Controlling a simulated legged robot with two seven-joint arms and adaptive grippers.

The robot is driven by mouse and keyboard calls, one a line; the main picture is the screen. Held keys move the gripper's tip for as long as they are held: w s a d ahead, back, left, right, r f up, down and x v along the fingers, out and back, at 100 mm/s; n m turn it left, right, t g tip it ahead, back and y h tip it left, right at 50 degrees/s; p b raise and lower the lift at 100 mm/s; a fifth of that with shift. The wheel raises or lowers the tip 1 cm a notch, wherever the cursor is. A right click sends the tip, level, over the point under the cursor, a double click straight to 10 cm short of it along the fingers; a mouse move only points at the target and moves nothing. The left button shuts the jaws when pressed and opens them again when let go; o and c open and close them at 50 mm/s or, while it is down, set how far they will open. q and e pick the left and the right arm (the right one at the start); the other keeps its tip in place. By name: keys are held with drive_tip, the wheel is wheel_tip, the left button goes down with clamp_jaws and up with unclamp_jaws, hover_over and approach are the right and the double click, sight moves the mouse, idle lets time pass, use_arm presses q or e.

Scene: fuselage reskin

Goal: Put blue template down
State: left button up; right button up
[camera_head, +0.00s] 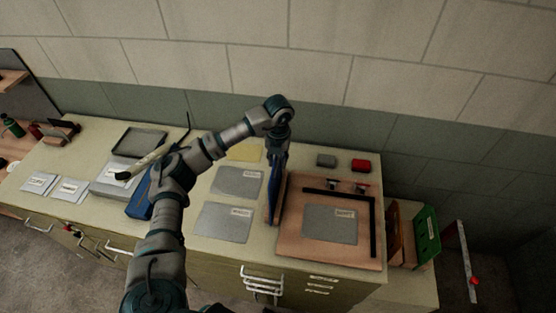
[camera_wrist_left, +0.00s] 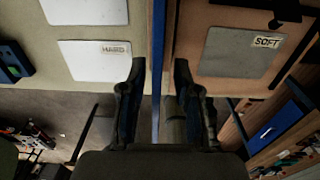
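The blue template (camera_head: 272,192) stands upright, edge-on, at the left side of the wooden board. In the left wrist view it shows as a thin blue strip (camera_wrist_left: 157,45) in line with the gap between my fingers. My left gripper (camera_head: 278,148) points down over its top edge. In the left wrist view the fingers of my left gripper (camera_wrist_left: 160,70) stand apart on either side of the strip, with visible gaps. A brown edge runs along the template's right side. Whether its bottom edge touches the worktop is unclear. My right gripper is not in view.
The wooden board (camera_head: 290,248) carries a grey sheet labelled SOFT (camera_head: 328,226) and a black corner frame (camera_head: 374,235). Grey sheets (camera_head: 222,222) lie left of the template. A red block (camera_head: 361,165) and a grey block (camera_head: 326,160) sit behind. A green item (camera_head: 427,235) stands at the right.

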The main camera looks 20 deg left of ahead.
use_arm(q)
wheel_tip(320, 180, up, 12)
drive_tip(key=b, duration=0.1)
drive_tip(key=shift+w+a, duration=0.1)
drive_tip(key=shift+w, duration=0.05)
idle(0.5)
